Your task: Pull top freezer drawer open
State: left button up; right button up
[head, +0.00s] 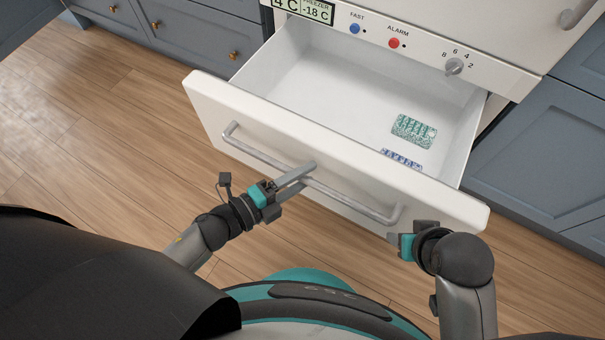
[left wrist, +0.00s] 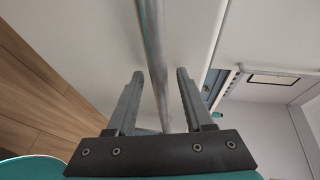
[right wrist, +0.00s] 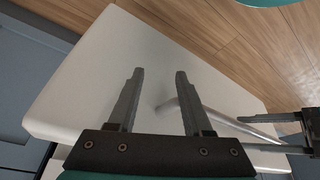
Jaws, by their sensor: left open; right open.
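The top freezer drawer (head: 345,150) is pulled out, and its white inside shows in the head view. Its metal bar handle (head: 350,199) runs across the front. My left gripper (head: 305,174) is at the handle's middle. In the left wrist view the handle bar (left wrist: 152,60) passes between the open fingers (left wrist: 158,75), with gaps on both sides. My right gripper (head: 392,240) is by the drawer front's right end. In the right wrist view its open fingers (right wrist: 158,75) face the white front (right wrist: 100,80), with the handle's end (right wrist: 170,107) close to the right finger.
A green patterned packet (head: 413,131) and a blue one (head: 402,160) lie in the drawer. The control panel above has a blue button (head: 355,29), a red button (head: 394,43) and a dial (head: 454,67). Blue-grey cabinets (head: 545,150) flank the freezer. Wooden floor (head: 100,130) is clear at left.

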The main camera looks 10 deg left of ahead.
pick_arm(q)
jog(key=p+v, duration=0.3)
jog(key=v, duration=1.2)
jog(key=shift+p, duration=0.4)
pick_arm(e)
notch_tip(320, 180, down, 8)
jog(key=s+g, duration=0.1)
jog(key=s, duration=0.1)
jog(key=shift+d+r, duration=0.15)
pick_arm(q)
jog(key=shift+s, duration=0.1)
